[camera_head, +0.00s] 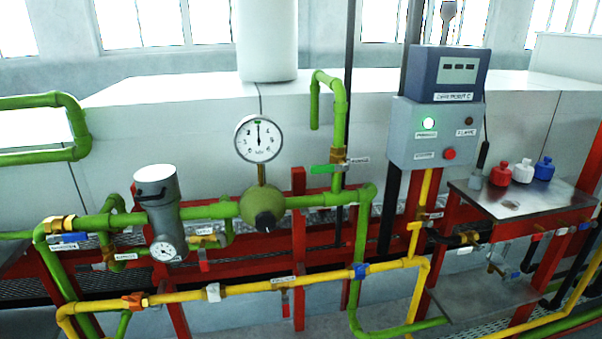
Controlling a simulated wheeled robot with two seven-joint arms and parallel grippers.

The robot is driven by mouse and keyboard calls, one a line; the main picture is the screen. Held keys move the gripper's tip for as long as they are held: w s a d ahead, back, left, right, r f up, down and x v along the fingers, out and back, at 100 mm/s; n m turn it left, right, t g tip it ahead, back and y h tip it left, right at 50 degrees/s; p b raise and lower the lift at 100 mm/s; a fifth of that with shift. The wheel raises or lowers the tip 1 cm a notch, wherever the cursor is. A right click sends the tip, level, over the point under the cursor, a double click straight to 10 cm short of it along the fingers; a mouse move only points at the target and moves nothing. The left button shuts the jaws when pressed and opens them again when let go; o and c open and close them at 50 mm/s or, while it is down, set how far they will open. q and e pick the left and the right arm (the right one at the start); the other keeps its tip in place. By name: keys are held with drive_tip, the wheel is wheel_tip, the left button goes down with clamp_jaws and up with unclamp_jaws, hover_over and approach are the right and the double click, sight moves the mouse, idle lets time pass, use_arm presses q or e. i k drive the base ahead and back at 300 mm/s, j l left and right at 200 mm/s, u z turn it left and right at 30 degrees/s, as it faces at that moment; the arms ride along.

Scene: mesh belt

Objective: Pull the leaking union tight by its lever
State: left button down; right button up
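No gripper of mine shows in the head view. A brass union (58,224) joins the green pipe (95,222) at the left, with a blue lever (70,238) just below it. An orange fitting (134,301) and a pale grey fitting (213,292) sit on the yellow pipe (260,286). A blue fitting (360,270) sits further right on that pipe. A green lever (322,169) lies level beside a brass valve (338,157). Red levers hang at the lower pipes (203,262). I cannot make out a leak or tell which union leaks.
A round gauge (259,138) stands above a green regulator body (262,208). A grey cylinder (157,200) carries a smaller dial. A control box (434,135) has a lit green lamp. A metal shelf (510,207) holds red, white and blue capped bottles. Red posts frame the pipes.

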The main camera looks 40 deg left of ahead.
sight(134, 298)
drive_tip(key=u, duration=2.35)
